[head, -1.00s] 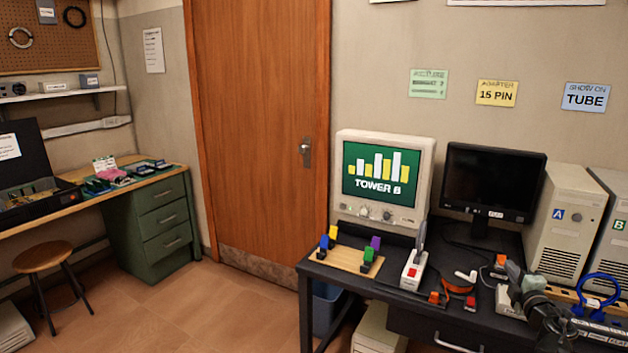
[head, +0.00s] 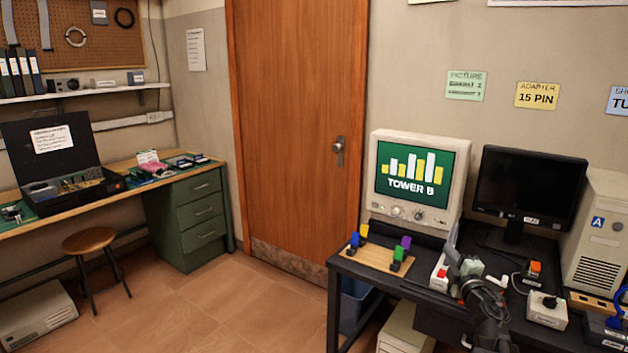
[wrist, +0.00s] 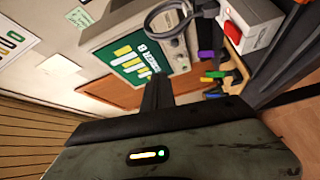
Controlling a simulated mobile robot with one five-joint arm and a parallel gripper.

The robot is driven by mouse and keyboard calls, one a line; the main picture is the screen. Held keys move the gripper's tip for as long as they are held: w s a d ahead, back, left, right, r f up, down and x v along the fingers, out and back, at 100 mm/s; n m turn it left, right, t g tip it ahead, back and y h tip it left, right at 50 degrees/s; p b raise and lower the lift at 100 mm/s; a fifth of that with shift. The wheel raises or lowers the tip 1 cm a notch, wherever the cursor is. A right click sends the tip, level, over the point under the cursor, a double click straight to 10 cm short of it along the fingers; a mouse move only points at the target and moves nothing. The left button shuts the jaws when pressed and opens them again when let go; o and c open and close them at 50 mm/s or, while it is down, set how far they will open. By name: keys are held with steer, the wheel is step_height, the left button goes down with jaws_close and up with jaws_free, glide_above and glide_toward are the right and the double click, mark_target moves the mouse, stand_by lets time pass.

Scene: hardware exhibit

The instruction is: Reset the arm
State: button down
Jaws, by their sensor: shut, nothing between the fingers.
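My arm (head: 488,312) reaches up over the front of the black desk at the lower right of the head view. Its end, my gripper (head: 470,267), is above the desk near a white box with a red switch (head: 439,274). In the wrist view my gripper (wrist: 157,92) shows as dark fingers closed together with nothing between them. The grey-green wrist housing (wrist: 180,150) fills the bottom of that view. The wrist view is tilted, with the cream monitor (wrist: 180,60) leaning beyond the fingers.
The black desk (head: 400,287) carries the monitor reading "TOWER B" (head: 416,180), a dark flat screen (head: 527,195), a wooden board with coloured blocks (head: 375,258) and a white socket box (head: 547,310). Tower A (head: 598,240) stands at right. Open floor (head: 210,310) lies left, with a stool (head: 89,241).

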steer(key=w+a+f+m+g+h, duration=0.35)
steer(key=a+f+m, duration=0.25)
steer(key=a+m, duration=0.45)
steer(key=s+a+f+m+g+y, duration=0.1)
steer(key=s+a+f+m+g, duration=0.2)
steer(key=s+a+f+g, duration=0.4)
steer(key=s+a+f+m+g+y, duration=0.25)
steer(key=s+f+g, duration=0.25)
steer(key=s+f, duration=0.5)
steer(key=s+a+f+g, duration=0.3)
steer(key=s+a, duration=0.1)
steer(key=s, duration=0.2)
step_height(320, 180, up, 15)
steer(key=p, duration=1.4)
steer(key=shift+s+d+p, duration=0.25)
steer(key=shift+s+p, duration=0.1)
steer(key=shift+d, duration=0.1)
